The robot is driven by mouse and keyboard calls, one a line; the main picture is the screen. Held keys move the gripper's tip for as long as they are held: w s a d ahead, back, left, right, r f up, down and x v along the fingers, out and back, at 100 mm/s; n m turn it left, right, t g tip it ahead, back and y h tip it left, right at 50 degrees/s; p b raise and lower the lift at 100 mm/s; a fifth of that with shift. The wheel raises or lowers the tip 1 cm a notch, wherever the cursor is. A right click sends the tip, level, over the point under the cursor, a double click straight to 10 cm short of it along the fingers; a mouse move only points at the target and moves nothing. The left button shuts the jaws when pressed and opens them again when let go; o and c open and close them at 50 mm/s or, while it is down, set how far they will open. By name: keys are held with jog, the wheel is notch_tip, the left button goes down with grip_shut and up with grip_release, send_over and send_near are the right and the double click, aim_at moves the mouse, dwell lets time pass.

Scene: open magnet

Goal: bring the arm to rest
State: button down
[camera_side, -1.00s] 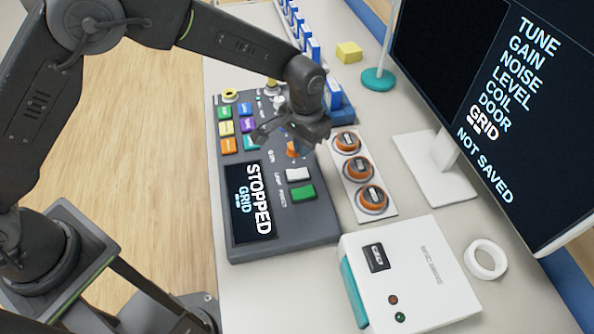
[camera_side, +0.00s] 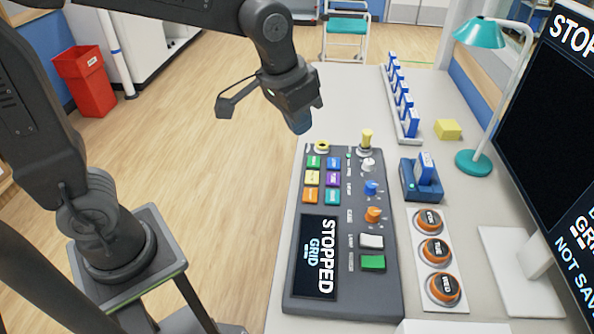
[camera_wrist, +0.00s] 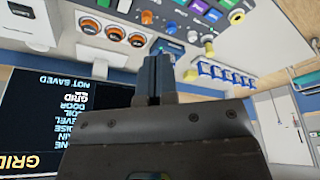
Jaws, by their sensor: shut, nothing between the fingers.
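My gripper (camera_side: 302,122) is raised above the far left edge of the desk, just beyond the far end of the control console (camera_side: 392,240). Its fingers are together with nothing between them, and they touch nothing that I can see. In the wrist view the shut fingers (camera_wrist: 154,78) point up the picture, with the console's knobs and the desk behind them. The console's screen (camera_side: 314,258) reads STOPPED and GRID.
Right of the console are a blue holder with an upright blue cartridge (camera_side: 424,172), orange round buttons (camera_side: 435,250), a teal lamp (camera_side: 472,162), a yellow block (camera_side: 447,129) and a monitor (camera_side: 545,110). A red bin (camera_side: 85,82) stands on open floor at left.

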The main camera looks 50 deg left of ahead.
jog(key=s+a+t, duration=0.1)
jog(key=s+a, duration=0.1)
jog(key=s, duration=0.5)
jog(key=s+a+r+n+t, duration=0.1)
jog(key=s+a, duration=0.2)
jog(key=s, duration=0.3)
jog(key=shift+s+a+y, duration=0.3)
jog(key=shift+s+a, duration=0.05)
jog(key=shift+s, duration=0.05)
jog(key=c, duration=1.8)
grip_release()
